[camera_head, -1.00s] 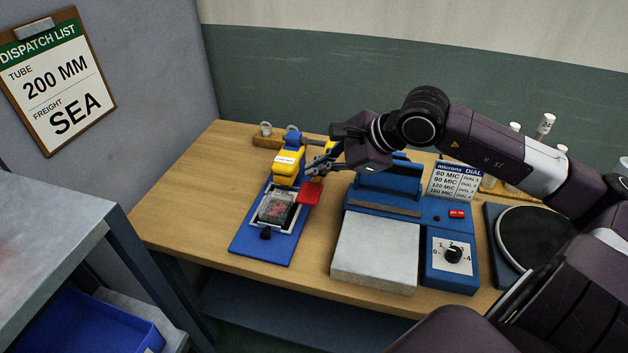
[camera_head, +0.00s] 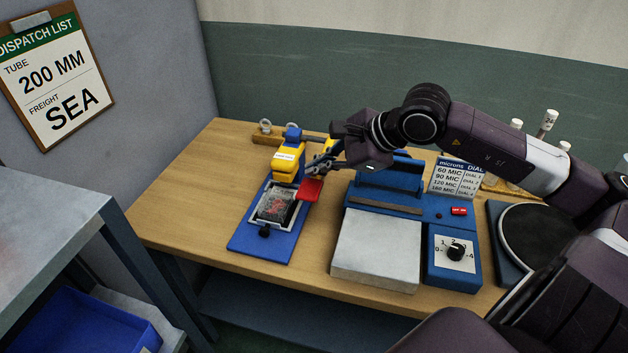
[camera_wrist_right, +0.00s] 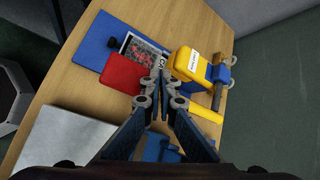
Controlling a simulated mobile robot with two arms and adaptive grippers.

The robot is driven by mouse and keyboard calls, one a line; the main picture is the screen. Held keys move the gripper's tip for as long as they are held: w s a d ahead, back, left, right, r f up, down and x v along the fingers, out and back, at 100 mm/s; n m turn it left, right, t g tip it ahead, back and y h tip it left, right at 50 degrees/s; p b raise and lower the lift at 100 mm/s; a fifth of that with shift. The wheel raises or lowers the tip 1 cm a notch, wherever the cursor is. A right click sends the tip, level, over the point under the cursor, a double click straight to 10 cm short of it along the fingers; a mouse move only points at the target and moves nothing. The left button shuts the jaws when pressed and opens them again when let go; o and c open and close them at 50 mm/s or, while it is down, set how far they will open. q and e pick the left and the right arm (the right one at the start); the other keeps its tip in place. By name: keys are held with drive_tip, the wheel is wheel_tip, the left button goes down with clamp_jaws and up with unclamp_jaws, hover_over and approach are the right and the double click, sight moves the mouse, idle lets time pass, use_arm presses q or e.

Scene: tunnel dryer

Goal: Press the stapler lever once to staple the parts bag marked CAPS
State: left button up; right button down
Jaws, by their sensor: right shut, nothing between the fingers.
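The stapler has a blue base (camera_head: 262,246), a yellow head (camera_head: 286,164) and a red lever pad (camera_head: 310,190) sticking out on the right. The clear parts bag (camera_head: 275,207) with red parts lies in a frame on the base, its upper end by the head. In the right wrist view the bag (camera_wrist_right: 142,53) shows only part of its printed label. My right gripper (camera_head: 312,170) is shut and empty, just behind the red lever pad. In the wrist view its tips overlap the pad's edge (camera_wrist_right: 124,73); contact cannot be told. My left gripper is not in view.
A blue sealer with a grey plate (camera_head: 376,250) and a dial (camera_head: 455,251) stands right of the stapler. A black round plate (camera_head: 538,240) is farther right. A grey shelf (camera_head: 50,225) with a blue bin (camera_head: 95,325) stands left. The table's left part is clear.

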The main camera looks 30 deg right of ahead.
sight(319, 181)
drive_tip(key=shift+s+a+f+b, duration=0.1)
drive_tip(key=shift+s+f+b, duration=0.1)
drive_tip(key=shift+f+b, duration=2)
idle(2.2)
drive_tip(key=shift+r, duration=0.35)
drive_tip(key=shift+w+r+p, duration=0.15)
drive_tip(key=shift+r+p, duration=0.3)
drive_tip(key=shift+r, duration=0.65)
drive_tip(key=shift+w+r+p, duration=0.1)
drive_tip(key=shift+r+p, duration=0.35)
drive_tip(key=shift+r, duration=0.6)
drive_tip(key=shift+r, duration=0.1)
drive_tip(key=r+p, duration=0.1)
drive_tip(key=r, duration=0.1)
drive_tip(key=r+p, duration=0.2)
drive_tip(key=r, duration=0.1)
drive_tip(key=shift+d, duration=0.2)
drive_tip(key=shift+f, duration=0.1)
